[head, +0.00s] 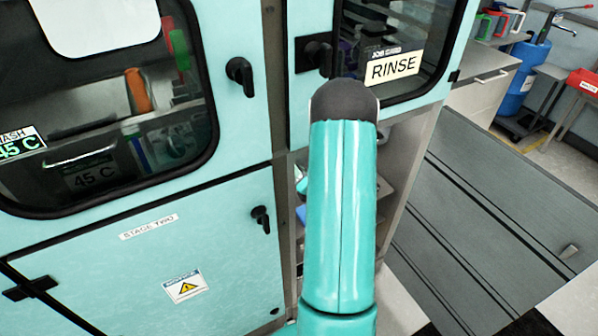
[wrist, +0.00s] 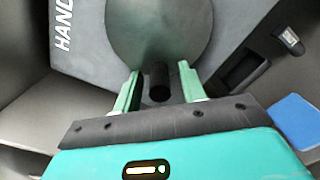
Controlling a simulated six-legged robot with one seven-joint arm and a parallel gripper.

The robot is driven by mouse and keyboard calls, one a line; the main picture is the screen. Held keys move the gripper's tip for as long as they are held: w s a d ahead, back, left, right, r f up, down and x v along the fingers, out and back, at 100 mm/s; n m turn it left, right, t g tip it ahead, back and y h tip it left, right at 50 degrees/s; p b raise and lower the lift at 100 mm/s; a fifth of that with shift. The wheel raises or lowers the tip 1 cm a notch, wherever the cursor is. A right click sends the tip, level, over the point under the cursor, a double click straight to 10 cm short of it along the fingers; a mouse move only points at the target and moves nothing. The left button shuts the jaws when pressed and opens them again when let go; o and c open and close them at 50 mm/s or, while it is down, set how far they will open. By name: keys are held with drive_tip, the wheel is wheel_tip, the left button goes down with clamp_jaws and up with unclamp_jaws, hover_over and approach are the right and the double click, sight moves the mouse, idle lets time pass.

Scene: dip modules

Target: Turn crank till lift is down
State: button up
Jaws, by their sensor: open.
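In the wrist view, a round dark grey-green disc (wrist: 160,28), which looks like the crank wheel, is mounted on a grey panel. A short black handle (wrist: 160,83) sticks out from its lower part. My gripper (wrist: 160,70) is open, with one pale green finger on each side of the handle. Gaps show between the handle and both fingers. In the head view, my teal arm covers most of the open bay under the RINSE door and hides the crank and the gripper. I cannot pick out the lift in either view.
White "HAND" lettering (wrist: 63,25) marks the panel. A blue block (wrist: 297,120) lies at right in the wrist view. In the head view, the "STAGE TWO" door (head: 150,240) stands left of the bay, and the RINSE window (head: 405,40) is above.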

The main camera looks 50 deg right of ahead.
drive_tip(key=shift+c, duration=0.2)
clamp_jaws()
drive_tip(key=shift+r+m, duration=0.1)
drive_tip(key=shift+m, duration=0.2)
